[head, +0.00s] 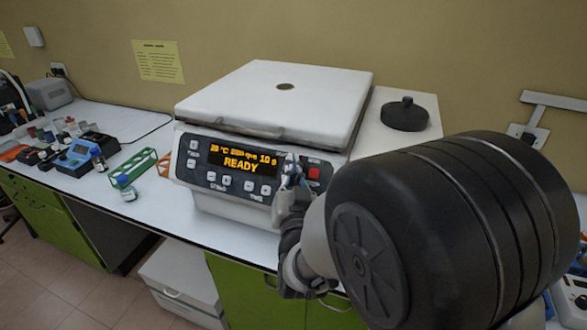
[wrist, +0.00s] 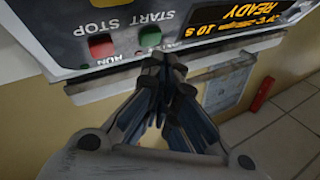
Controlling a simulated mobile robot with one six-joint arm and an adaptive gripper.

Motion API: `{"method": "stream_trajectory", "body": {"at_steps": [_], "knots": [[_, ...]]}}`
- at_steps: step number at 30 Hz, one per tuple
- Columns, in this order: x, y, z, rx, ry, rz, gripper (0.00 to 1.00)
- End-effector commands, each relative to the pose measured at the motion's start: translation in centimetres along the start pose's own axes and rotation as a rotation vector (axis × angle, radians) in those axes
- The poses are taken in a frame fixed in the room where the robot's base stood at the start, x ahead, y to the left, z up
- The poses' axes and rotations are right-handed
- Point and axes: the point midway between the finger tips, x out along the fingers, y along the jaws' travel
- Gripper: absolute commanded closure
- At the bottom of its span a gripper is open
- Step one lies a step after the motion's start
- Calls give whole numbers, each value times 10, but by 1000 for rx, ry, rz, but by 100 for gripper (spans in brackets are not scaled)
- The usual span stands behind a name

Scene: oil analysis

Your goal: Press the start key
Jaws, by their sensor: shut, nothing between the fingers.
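The start key is a green button (wrist: 150,36) beside the printed word START on the front panel, in the wrist view. A red stop key (wrist: 102,45) sits beside it; it also shows in the head view (head: 314,173). Both belong to a white benchtop machine with a shut lid (head: 300,88). Its orange display (head: 242,159) reads READY. My gripper (wrist: 165,64) is shut and empty, its tips just in front of the panel near the green key. In the head view my gripper (head: 291,166) covers the green key. I cannot tell whether the tips touch it.
A black round part (head: 404,114) lies on the bench right of the machine. A green rack (head: 135,167), a small bottle (head: 128,192) and a blue device (head: 78,157) stand to the left. More keys line the panel below the display. A white box (head: 180,275) stands under the bench.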

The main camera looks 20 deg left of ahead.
Motion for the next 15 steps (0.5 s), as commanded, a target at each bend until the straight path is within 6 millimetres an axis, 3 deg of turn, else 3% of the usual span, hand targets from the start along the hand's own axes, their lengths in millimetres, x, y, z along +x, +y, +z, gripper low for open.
{"method": "stream_trajectory", "body": {"at_steps": [15], "knots": [[6,5,5,0,0,0,100]]}}
